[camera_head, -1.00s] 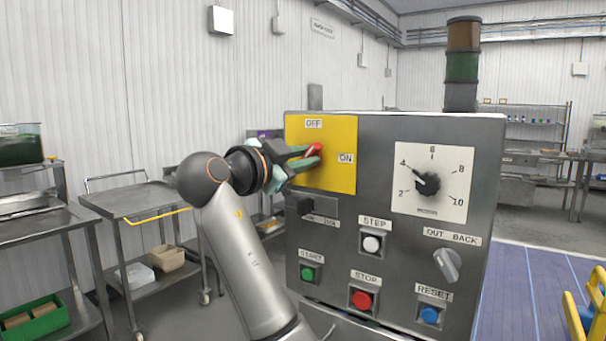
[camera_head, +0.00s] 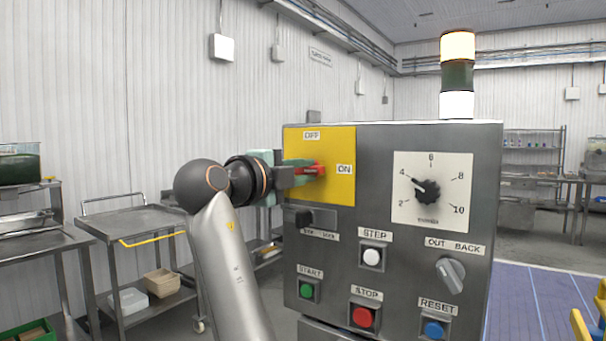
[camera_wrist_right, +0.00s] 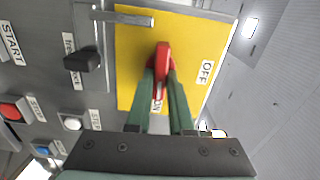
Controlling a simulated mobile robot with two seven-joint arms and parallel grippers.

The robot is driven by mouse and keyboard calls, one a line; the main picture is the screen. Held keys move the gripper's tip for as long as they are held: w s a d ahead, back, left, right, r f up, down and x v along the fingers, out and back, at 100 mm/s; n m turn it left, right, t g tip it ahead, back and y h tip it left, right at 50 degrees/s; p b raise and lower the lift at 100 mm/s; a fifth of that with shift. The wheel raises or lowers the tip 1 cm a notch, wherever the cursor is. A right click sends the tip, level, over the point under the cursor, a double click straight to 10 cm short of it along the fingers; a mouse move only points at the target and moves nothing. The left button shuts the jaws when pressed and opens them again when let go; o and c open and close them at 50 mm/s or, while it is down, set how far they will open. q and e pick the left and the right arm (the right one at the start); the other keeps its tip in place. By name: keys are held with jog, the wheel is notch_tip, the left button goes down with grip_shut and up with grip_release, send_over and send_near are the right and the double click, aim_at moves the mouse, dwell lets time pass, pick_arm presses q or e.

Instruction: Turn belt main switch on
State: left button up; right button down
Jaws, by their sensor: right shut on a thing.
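The red main switch handle (camera_head: 312,170) sits on a yellow plate (camera_head: 320,205) at the top left of the grey control box. The plate has an OFF label at its top and an ON label (camera_head: 345,169) at its right. The handle lies level in line with ON. My right gripper (camera_head: 300,170) is shut on the handle. In the right wrist view, the green fingers (camera_wrist_right: 164,80) grip the red handle (camera_wrist_right: 162,58) from both sides and partly cover the ON label (camera_wrist_right: 157,105). My left gripper is not in view.
The signal tower (camera_head: 457,75) on the box has its top orange and bottom white lamps lit. A cart (camera_head: 135,220) stands at left.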

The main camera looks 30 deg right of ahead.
jog(key=shift+m, duration=0.5)
jog(key=c, duration=0.8)
grip_release()
jog(key=shift+a, duration=0.1)
jog(key=b+v, duration=0.1)
jog(key=v, duration=1.1)
jog(key=shift+a, duration=0.15)
